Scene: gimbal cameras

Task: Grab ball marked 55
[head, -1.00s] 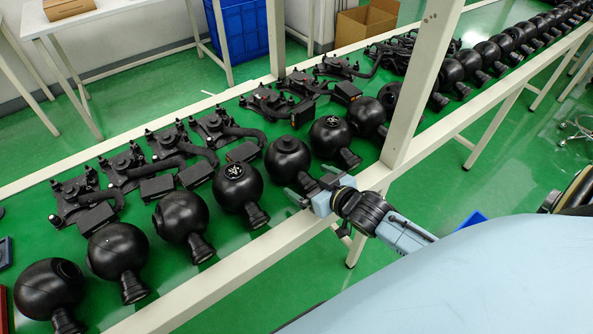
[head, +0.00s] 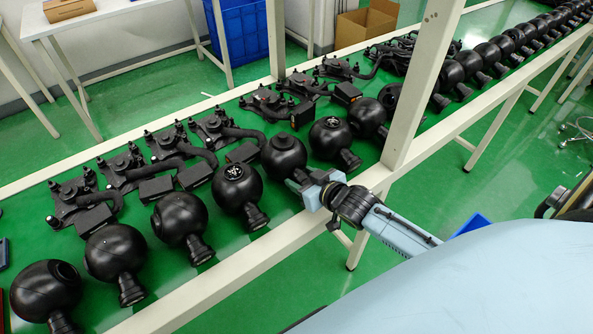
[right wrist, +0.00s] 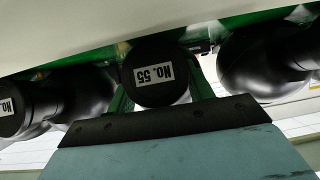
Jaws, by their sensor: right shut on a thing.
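The ball marked 55 (head: 284,154) is a black sphere with a stubby black neck, in the front row on the green table. In the right wrist view the end of its neck carries a white label (right wrist: 155,74) reading "No. 55", seen upside down. My right gripper (head: 306,184) comes in over the table's front rail and is shut on the neck of this ball. In the right wrist view its green fingers (right wrist: 162,95) stand on both sides of the labelled end. The ball appears to rest on the table. My left gripper is not in view.
Similar black balls stand close on both sides, one to the left (head: 238,186) and one to the right (head: 330,138). Black bracket assemblies (head: 165,147) lie behind. A white post (head: 425,85) rises right of the gripper, and a white rail (head: 225,274) runs along the front.

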